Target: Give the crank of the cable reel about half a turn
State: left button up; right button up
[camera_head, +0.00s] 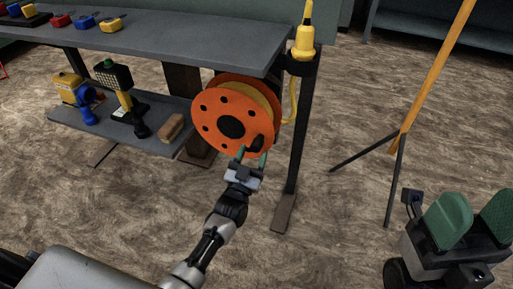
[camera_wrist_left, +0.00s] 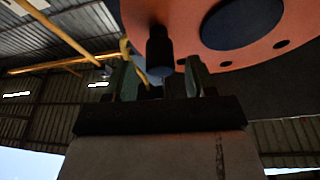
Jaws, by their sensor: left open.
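The cable reel (camera_head: 208,100) is an orange drum with a dark hub, mounted at the end of the bench. Its crank handle (camera_head: 258,142) is a dark knob low on the right of the reel's face. My left gripper (camera_head: 253,157) is at the handle with its green fingers open. In the left wrist view the dark handle (camera_wrist_left: 159,50) shows between the fingers of my left gripper (camera_wrist_left: 160,78), with gaps on both sides. My right gripper (camera_head: 474,220) is at the lower right, its green pads apart and empty, far from the reel.
The grey bench (camera_head: 170,38) has a lower shelf (camera_head: 150,138) holding tools and a brown block (camera_head: 172,127). A yellow device (camera_head: 304,42) with a yellow cable sits by the bench leg. A tripod (camera_head: 398,140) stands on the right. Floor between is clear.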

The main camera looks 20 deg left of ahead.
pick_arm(q)
jog(key=shift+b+x, duration=0.4)
jog(key=shift+x, duration=1.35)
jog(key=shift+f, duration=0.1)
grip_shut()
